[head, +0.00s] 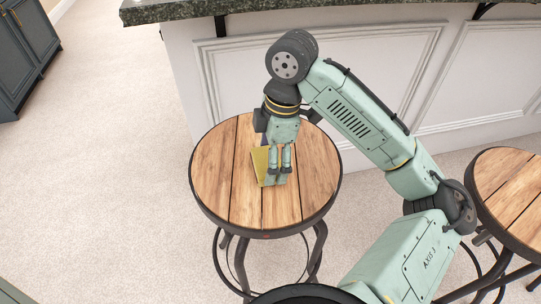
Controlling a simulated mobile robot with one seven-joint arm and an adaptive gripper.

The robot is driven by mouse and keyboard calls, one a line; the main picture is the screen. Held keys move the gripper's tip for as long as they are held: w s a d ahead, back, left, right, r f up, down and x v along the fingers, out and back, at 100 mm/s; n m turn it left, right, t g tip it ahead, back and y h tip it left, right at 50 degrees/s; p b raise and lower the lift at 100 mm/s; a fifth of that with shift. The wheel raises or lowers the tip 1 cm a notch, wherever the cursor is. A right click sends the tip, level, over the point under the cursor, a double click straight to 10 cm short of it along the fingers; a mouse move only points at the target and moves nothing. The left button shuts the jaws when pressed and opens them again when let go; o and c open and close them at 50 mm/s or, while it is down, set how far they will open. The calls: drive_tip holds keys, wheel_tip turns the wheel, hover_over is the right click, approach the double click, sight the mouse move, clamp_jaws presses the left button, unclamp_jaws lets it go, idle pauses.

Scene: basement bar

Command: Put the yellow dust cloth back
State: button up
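The yellow dust cloth (259,162) is on the round wooden stool seat (219,168) in the head view. It shows as a small yellow patch left of the fingers, partly hidden by my gripper. My gripper (280,170) points down over the middle of the seat, at the cloth's right side. Its two fingers are near each other with a narrow gap. I cannot tell whether they hold the cloth or only stand in front of it.
A second wooden stool (513,190) stands at the right edge. The white panelled bar front (235,90) with a dark stone counter (180,10) rises behind the seat. A dark cabinet (22,45) is at far left. Carpet (110,170) is clear on the left.

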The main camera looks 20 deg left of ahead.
sight(279, 158)
drive_tip(key=o, duration=1.1)
drive_tip(key=shift+o, duration=0.2)
wheel_tip(279, 158, up, 12)
drive_tip(key=d, duration=0.1)
drive_tip(key=shift+w+d, duration=0.25)
drive_tip(key=shift+w, duration=0.2)
